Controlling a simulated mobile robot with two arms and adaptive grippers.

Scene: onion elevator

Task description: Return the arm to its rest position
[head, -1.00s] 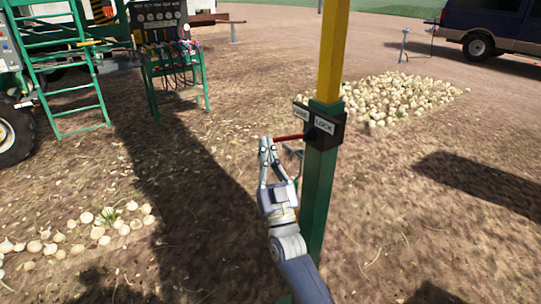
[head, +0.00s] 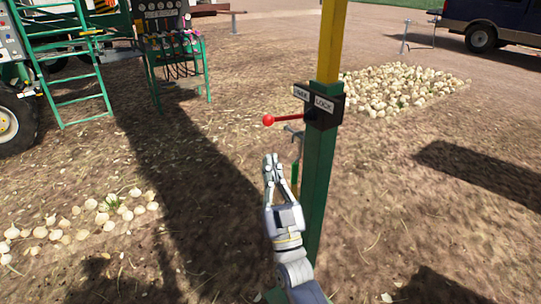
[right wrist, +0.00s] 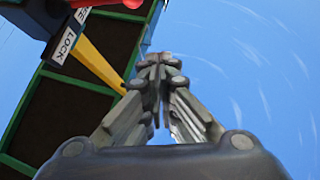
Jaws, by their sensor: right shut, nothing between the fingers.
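My right gripper (head: 271,160) is shut and empty. It points up, a little below the red lever (head: 269,119) and apart from it. The lever has a round red knob and sticks out to the left from a dark box (head: 324,112) with a LOCK label, fixed on a green and yellow post (head: 318,180). In the right wrist view the closed fingers (right wrist: 160,65) show against the sky, with the LOCK label (right wrist: 64,45) at upper left and part of the red lever (right wrist: 135,8) at the top edge. My left gripper is not in view.
The green post stands just right of my right arm. A green ladder (head: 75,85) and a control panel (head: 165,20) stand at the upper left. Onions (head: 405,88) lie in a pile behind the post, with more (head: 80,222) at the lower left. Open dirt lies left of the arm.

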